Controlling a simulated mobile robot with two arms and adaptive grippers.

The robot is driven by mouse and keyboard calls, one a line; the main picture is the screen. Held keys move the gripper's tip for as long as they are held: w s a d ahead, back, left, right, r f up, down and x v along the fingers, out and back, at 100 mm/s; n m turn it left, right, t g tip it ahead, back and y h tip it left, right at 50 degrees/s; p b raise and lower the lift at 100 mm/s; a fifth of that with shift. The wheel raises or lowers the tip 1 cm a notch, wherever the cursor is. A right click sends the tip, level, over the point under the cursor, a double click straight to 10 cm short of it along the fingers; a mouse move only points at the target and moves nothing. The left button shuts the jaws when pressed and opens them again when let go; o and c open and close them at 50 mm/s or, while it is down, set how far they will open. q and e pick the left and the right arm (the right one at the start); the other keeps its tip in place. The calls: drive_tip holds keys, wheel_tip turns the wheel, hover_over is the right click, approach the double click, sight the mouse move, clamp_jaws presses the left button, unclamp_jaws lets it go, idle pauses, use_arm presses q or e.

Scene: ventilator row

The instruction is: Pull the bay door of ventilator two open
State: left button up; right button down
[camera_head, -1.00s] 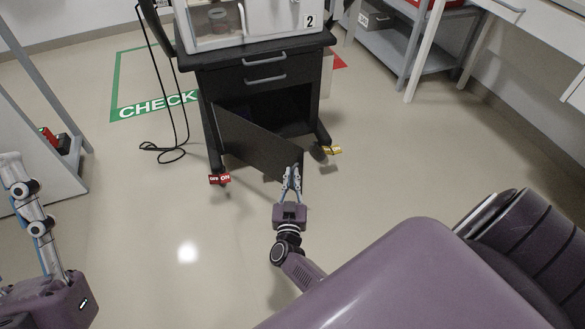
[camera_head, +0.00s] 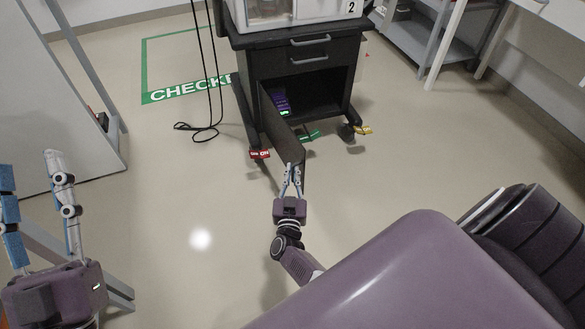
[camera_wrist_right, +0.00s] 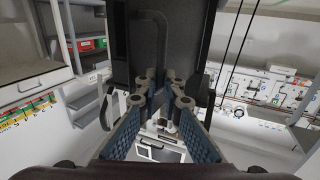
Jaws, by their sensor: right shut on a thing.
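Ventilator two (camera_head: 300,8), marked with a 2, stands on a dark cart (camera_head: 310,60) at the top of the head view. The cart's bay door (camera_head: 286,138) is swung well out from the bay, hinged at its left side. My right gripper (camera_head: 291,176) is shut at the door's free edge. In the right wrist view, the fingers (camera_wrist_right: 160,88) close around the lower part of a dark bar handle (camera_wrist_right: 150,18) on the door (camera_wrist_right: 188,30); they hide the exact contact. My left gripper (camera_head: 38,190) is open and empty at the left, its fingers apart.
A purple item (camera_head: 283,103) with a green light shows inside the bay. Red (camera_head: 259,154), green (camera_head: 308,135) and yellow (camera_head: 364,130) tags sit by the cart's feet. A dark cable (camera_head: 206,128) hangs left of the cart. The floor in front is clear.

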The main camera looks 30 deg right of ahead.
drive_tip(key=shift+w+r, duration=0.25)
drive_tip(key=shift+w, duration=0.05)
drive_tip(key=c, duration=2.1)
unclamp_jaws()
drive_tip(key=shift+f, duration=0.15)
drive_tip(key=shift+s, duration=0.1)
drive_tip(key=shift+f, duration=0.1)
drive_tip(key=shift+s+d, duration=0.1)
drive_tip(key=shift+d, duration=0.05)
